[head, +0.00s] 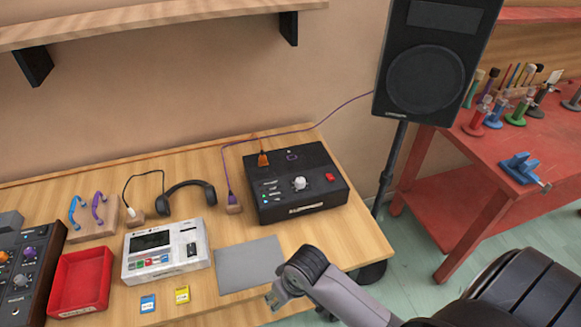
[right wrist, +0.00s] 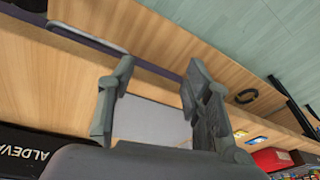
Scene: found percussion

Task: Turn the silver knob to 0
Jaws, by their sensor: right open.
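The silver knob (head: 300,183) sits on top of a black box (head: 325,199) at the right part of the wooden table, right of its middle. Its pointer direction is too small to read, as are any scale marks. My right gripper (head: 273,297) is in front of the box, over the table's front part near the grey mat, well apart from the knob. In the right wrist view its two fingers (right wrist: 160,78) are spread with nothing between them; the grey mat shows beyond. I cannot make out the knob in that view. My left gripper is not in view.
The box also carries a red button (head: 329,177) and an orange plug (head: 263,159). A purple cable runs behind. The grey mat (head: 249,264) lies flat in front. A white device (head: 166,252), headphones (head: 188,186) and red tray (head: 82,282) stand left. A speaker (head: 428,75) stands right.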

